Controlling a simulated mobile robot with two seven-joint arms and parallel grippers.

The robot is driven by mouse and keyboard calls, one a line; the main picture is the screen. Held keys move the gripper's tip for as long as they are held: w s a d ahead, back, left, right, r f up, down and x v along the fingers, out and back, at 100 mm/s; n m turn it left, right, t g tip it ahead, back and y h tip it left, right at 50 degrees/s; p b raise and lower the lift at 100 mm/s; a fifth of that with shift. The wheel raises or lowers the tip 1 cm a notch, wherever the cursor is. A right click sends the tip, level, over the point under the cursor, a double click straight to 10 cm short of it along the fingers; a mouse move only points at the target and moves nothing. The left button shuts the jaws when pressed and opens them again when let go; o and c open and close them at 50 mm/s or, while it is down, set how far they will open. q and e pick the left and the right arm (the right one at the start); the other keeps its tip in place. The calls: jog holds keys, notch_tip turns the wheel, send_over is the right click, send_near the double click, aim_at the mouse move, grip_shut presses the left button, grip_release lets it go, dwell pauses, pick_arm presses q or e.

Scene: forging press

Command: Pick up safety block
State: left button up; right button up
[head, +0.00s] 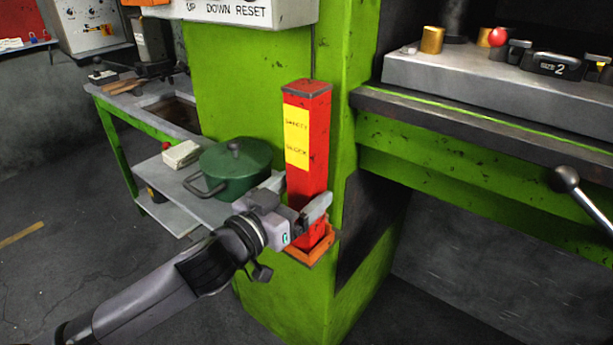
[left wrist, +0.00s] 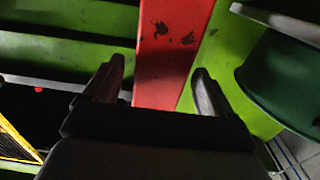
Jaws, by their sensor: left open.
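The safety block (head: 307,150) is a tall red square post with a dark cap and a yellow label. It stands upright in an orange bracket (head: 312,248) on the green press column. My left gripper (head: 314,212) is at the lower part of the block, with its fingers open and spread to either side of it in the head view. In the left wrist view the red block (left wrist: 168,60) shows between and beyond the two open fingertips (left wrist: 160,82). Whether the fingers touch the block cannot be told. My right gripper is not in view.
A green lidded pot (head: 235,165) stands on a grey shelf (head: 205,208) left of the block, close to my left gripper. A green-framed bench (head: 115,105) is further left. The press bed (head: 480,85) with several small items is at the right, with a ball-ended lever (head: 566,180) in front.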

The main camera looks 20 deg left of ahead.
pick_arm(q)
jog(key=shift+x, duration=1.3)
jog(key=shift+c, duration=0.3)
grip_shut()
jog(key=shift+r, duration=0.15)
jog(key=shift+r, duration=0.15)
